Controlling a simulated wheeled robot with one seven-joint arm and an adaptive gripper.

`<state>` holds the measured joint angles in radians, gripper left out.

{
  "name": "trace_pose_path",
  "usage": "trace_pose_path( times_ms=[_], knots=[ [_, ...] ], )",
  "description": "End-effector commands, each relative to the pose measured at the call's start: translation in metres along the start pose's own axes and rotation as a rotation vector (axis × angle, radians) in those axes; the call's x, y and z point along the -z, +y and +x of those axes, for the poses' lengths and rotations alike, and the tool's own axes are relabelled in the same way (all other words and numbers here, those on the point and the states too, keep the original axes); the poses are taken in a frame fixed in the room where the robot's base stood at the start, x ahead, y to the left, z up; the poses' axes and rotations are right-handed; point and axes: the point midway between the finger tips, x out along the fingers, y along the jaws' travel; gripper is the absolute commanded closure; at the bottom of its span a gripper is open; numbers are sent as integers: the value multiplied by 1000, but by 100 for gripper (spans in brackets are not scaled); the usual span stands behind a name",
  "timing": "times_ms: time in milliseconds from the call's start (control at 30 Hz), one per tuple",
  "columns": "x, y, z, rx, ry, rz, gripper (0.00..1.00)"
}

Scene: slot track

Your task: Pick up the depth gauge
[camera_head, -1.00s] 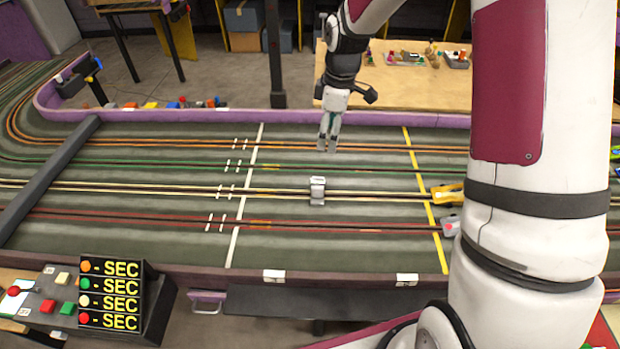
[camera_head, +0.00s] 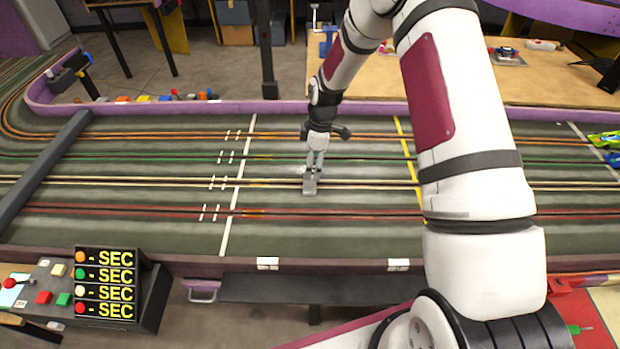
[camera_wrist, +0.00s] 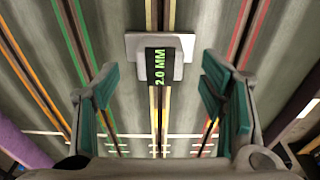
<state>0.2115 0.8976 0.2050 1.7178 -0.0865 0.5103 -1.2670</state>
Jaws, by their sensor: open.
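The depth gauge (camera_head: 310,186) is a small grey block on the cream-coloured slot lane of the track, right of the white line. In the wrist view the gauge (camera_wrist: 160,58) shows a pale plate with a dark band reading "2.0 MM" in green, sitting over the lane's slot. My gripper (camera_head: 313,172) is just above and behind the gauge in the head view, its fingers partly covering it. In the wrist view my gripper (camera_wrist: 168,105) is open, with one green-padded finger on each side and nothing between the pads. The gauge lies ahead of the fingertips, between their lines.
The track (camera_head: 330,225) is clear around the gauge. A dark bar (camera_head: 45,175) crosses the lanes at the left. A timing display (camera_head: 105,282) stands at the front left. Toy cars (camera_head: 605,140) are at the far right. A wooden table (camera_head: 450,80) stands behind the purple wall.

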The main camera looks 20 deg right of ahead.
Motion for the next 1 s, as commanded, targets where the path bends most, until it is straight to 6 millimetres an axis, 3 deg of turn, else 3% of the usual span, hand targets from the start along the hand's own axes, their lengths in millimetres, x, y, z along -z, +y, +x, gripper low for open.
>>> trace_pose_path(
  times_ms=[400, 700, 933, 1000],
  knots=[
    [2, -1, 48, 2, -1, 1, 35],
    [2, 0, 52, 0, 0, 1, 35],
    [2, 0, 52, 0, 0, 1, 87],
    [2, 0, 52, 0, 0, 1, 91]
  ],
)
